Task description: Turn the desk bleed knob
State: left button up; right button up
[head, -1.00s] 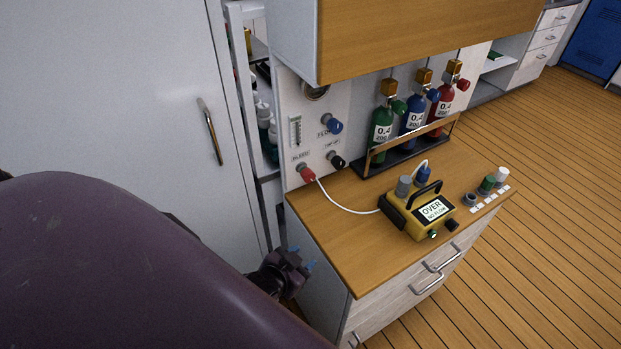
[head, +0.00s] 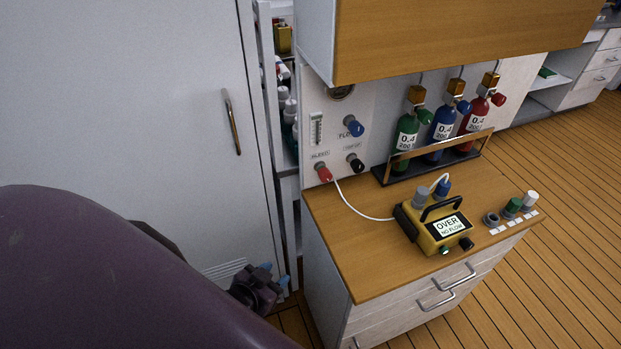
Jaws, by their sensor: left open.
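The bleed knob is red (head: 324,174) and sits low on the left of the pale wall panel (head: 335,130), under a label that reads as bleed. A white hose runs from beside it to the yellow meter. A blue flow knob (head: 354,127) and a black knob (head: 355,163) are on the same panel, up and to the right. My left gripper (head: 275,279) has blue fingertips, is open and empty, and is low left of the desk, below and apart from the red knob. My right gripper is not in view.
The yellow meter (head: 434,228) stands on the wooden desk (head: 350,255), its screen reading "OVER NO FLOW". Green, blue and red cylinders stand in a rack (head: 396,172) behind it. An overhead cabinet (head: 440,40) hangs above. A tall white door (head: 130,110) is at left.

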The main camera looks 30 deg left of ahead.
aim_at(325, 176)
jog(key=l+u, duration=0.45)
jog(key=i+l+u, duration=0.1)
jog(key=l+u, duration=0.15)
jog(key=u, duration=0.25)
jog(key=l+u, duration=0.45)
jog(key=k+l+u, duration=0.15)
jog(key=u, duration=0.35)
jog(key=k+l+u, duration=0.15)
jog(key=l+u, duration=0.3)
jog(key=i+l, duration=0.1)
jog(key=i, duration=0.25)
